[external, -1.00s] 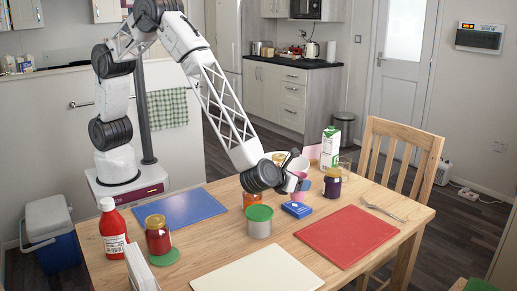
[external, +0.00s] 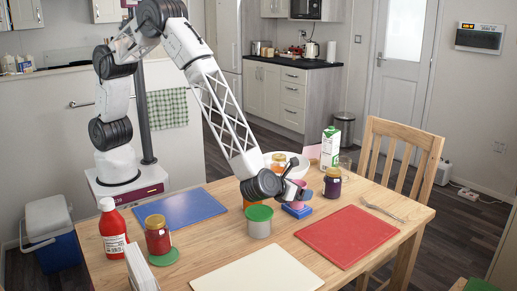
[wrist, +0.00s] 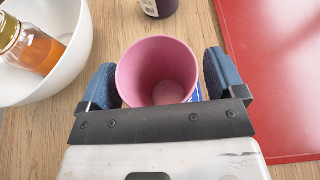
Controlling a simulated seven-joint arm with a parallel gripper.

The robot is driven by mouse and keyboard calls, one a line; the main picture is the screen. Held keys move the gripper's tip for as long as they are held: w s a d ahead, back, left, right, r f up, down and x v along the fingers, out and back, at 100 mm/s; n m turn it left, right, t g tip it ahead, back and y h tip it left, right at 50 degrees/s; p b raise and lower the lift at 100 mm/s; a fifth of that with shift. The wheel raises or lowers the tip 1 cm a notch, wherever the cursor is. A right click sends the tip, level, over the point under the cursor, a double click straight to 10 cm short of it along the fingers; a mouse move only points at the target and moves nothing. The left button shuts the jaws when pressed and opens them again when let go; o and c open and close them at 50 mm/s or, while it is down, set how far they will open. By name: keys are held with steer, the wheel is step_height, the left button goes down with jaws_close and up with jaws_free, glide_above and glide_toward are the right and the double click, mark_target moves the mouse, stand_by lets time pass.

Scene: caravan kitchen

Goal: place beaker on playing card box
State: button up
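The pink beaker (wrist: 157,72) is upright and empty between the two fingers of my gripper (wrist: 160,82) in the wrist view. The fingers lie close along its sides and appear shut on it. In the external view the beaker (external: 304,198) is directly over the blue playing card box (external: 297,211), at or very near its top; exact contact is hard to tell. My gripper (external: 295,188) reaches in from the left. In the wrist view only a sliver of the box shows beside the beaker; the rest is hidden beneath it.
A white bowl (external: 296,162) with a jar (wrist: 40,52) stands behind my gripper. A dark jar (external: 332,184) is right of the beaker. A red mat (external: 346,236) lies in front right, and a green-lidded tin (external: 259,222) stands front left. A milk carton (external: 330,147) is behind.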

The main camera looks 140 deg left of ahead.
steer(key=shift+r, duration=0.15)
steer(key=shift+d, duration=0.2)
steer(key=v, duration=1.1)
steer(key=shift+d+r, duration=0.15)
steer(key=shift+d, duration=0.2)
stand_by(0.5)
